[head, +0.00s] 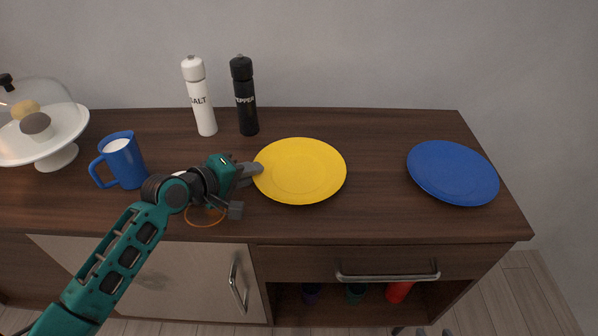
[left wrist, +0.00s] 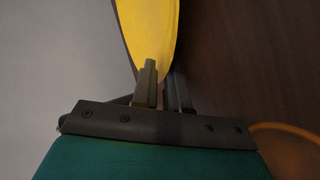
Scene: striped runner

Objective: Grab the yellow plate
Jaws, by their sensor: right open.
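The yellow plate (head: 305,172) lies on the dark wooden counter, right of the middle of my left arm's reach in the head view. My left gripper (head: 256,169) is at the plate's left rim. In the left wrist view, the two fingers (left wrist: 164,85) are close together, with the edge of the yellow plate (left wrist: 148,30) running between them. I see no clear gap between the plate and the counter. My right gripper (head: 422,331) shows only as tips at the bottom edge of the head view, open and away from the plate.
A blue plate (head: 452,172) lies at the right of the counter (head: 380,215). A white salt mill (head: 200,98) and black pepper mill (head: 244,98) stand behind. A blue mug (head: 122,162) and a domed cake stand (head: 60,155) are at left. Counter between the plates is clear.

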